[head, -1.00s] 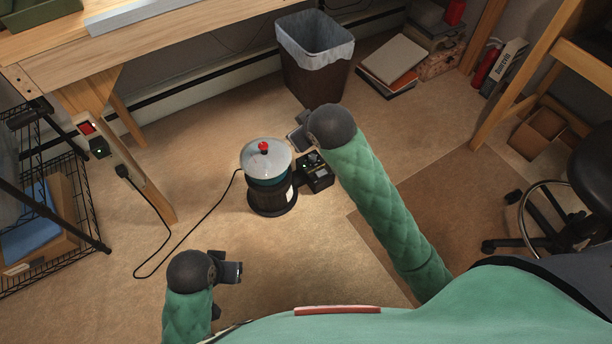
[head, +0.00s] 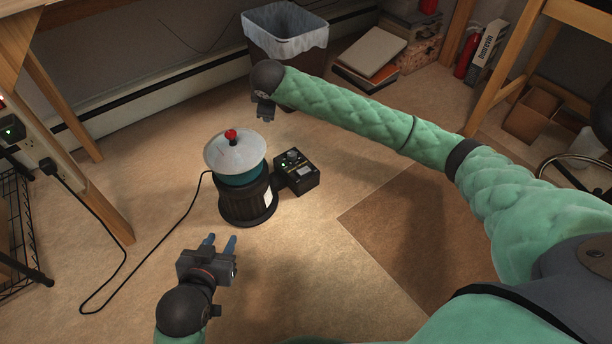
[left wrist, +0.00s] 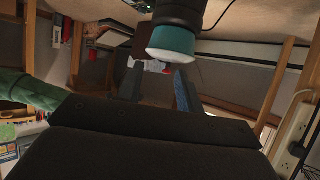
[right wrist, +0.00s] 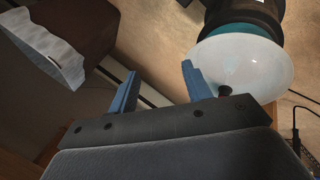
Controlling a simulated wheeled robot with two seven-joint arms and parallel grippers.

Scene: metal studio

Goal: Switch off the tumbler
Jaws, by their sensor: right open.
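The tumbler (head: 245,190) stands upright on the carpet, with a dark ribbed base, a teal drum, a pale lid and a red knob. Its black control box (head: 296,172) with a dial sits at its right side. My left gripper (head: 219,241) is open and empty, in front of the tumbler and apart from it. The tumbler also shows upside down in the left wrist view (left wrist: 172,42). My right gripper (head: 265,113) hangs behind the tumbler, near the bin. In the right wrist view its fingers (right wrist: 158,85) are apart and empty, with the lid (right wrist: 245,65) close by.
A lined waste bin (head: 285,38) stands behind. A wooden table leg (head: 85,170) with an outlet strip (head: 35,145) is at left; a black cord (head: 125,255) runs to the tumbler. Books (head: 370,55) lie at the back. Carpet right of the control box is clear.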

